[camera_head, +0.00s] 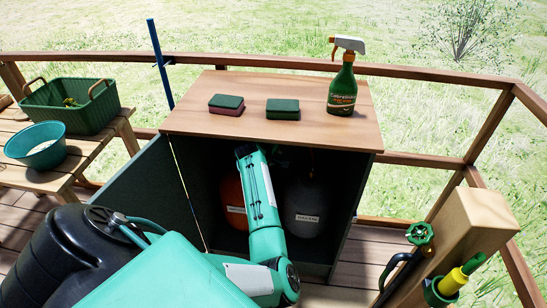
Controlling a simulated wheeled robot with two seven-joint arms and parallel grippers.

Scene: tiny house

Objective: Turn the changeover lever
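The changeover lever cannot be made out; the cabinet's upper inside is dark and partly hidden by my arm and the top. The wooden-topped cabinet (325,95) stands open at the front, its door (150,192) swung out to the left. Inside stand an orange-red tank (231,190) and a grey tank (308,203), both with white labels. My teal arm comes in from the lower left, bends at lower middle and reaches up into the opening between the tanks. Its gripper is hidden beyond the forearm, under the cabinet top. My other gripper is out of view.
Two sponges (226,104) (283,109) and a green spray bottle (342,92) stand on top. A black barrel (60,255) is at lower left. A wooden post with a green tap (419,235) stands at right. A bench (75,160) holds a basket (72,105) and bowl (36,146).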

